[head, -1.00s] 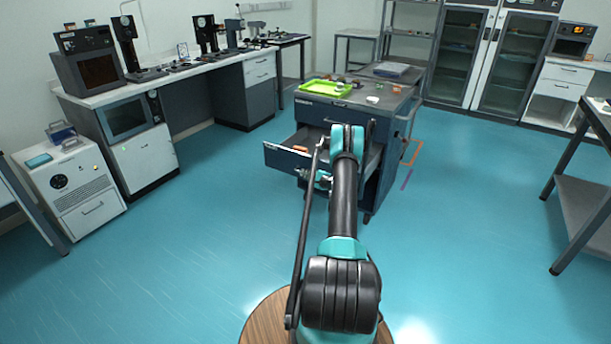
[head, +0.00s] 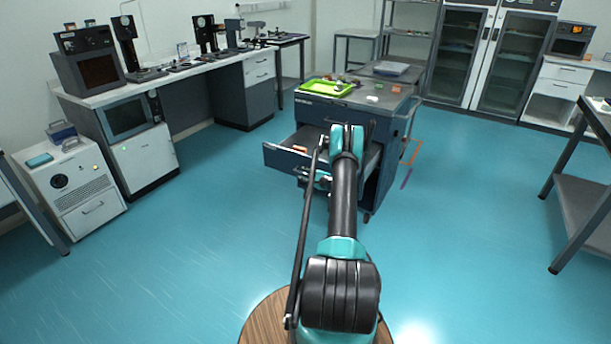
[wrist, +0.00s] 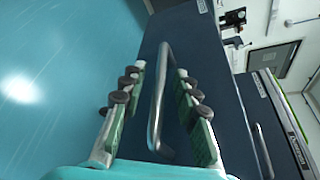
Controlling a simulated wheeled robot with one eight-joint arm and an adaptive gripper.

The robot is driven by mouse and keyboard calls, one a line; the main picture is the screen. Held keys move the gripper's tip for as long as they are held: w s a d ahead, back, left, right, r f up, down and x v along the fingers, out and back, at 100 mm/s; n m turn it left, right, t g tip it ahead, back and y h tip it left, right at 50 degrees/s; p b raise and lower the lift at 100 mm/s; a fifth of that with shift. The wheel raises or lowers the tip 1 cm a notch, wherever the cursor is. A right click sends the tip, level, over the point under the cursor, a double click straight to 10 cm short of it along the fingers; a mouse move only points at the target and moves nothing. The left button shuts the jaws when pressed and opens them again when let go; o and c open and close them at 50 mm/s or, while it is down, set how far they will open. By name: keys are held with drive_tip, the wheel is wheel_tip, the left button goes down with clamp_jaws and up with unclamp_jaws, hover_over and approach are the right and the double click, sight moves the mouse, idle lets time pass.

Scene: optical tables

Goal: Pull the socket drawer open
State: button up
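The socket drawer (head: 283,158) is the dark blue drawer standing out from the front of the blue tool cart (head: 325,112). It is pulled well out, with a small orange-red item (head: 299,149) inside. My arm hides its right part. In the wrist view its dark front (wrist: 205,55) carries a grey bar handle (wrist: 157,100). My gripper (wrist: 160,70) has one finger on each side of this handle. Gaps show between the handle and both fingers, so the gripper is open around it. In the head view my gripper is mostly hidden by my arm.
A green tray (head: 313,88) and small items lie on the cart top. A second drawer handle (wrist: 262,150) shows beyond the open drawer. A long bench (head: 205,68) with instruments stands at left, and a dark table (head: 585,180) at right.

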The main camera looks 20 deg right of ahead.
drive_tip(key=v, duration=1.2)
drive_tip(key=s+a+r+n+g, duration=0.1)
drive_tip(key=a+r+n+g, duration=0.3)
drive_tip(key=a+r, duration=0.7)
drive_tip(key=s+a+r+n+g, duration=0.3)
drive_tip(key=s+a+r+n, duration=0.3)
drive_tip(key=s+a+r, duration=0.4)
drive_tip(key=s+a+r+n+g+h, duration=0.1)
drive_tip(key=s+a+n, duration=0.25)
drive_tip(key=s, duration=0.55)
drive_tip(key=s+a+r+n+g+h, duration=0.1)
drive_tip(key=s+a+n, duration=0.1)
drive_tip(key=s+a, duration=0.45)
drive_tip(key=s+d+f+n+h, duration=0.1)
drive_tip(key=s+n, duration=0.1)
drive_tip(key=s, duration=0.7)
drive_tip(key=s+d+f+n+g+h, duration=0.1)
drive_tip(key=s+n+h, duration=0.1)
drive_tip(key=s, duration=0.7)
drive_tip(key=shift+s+n+g, duration=0.3)
drive_tip(key=shift+s+n, duration=0.1)
drive_tip(key=shift+n, duration=0.05)
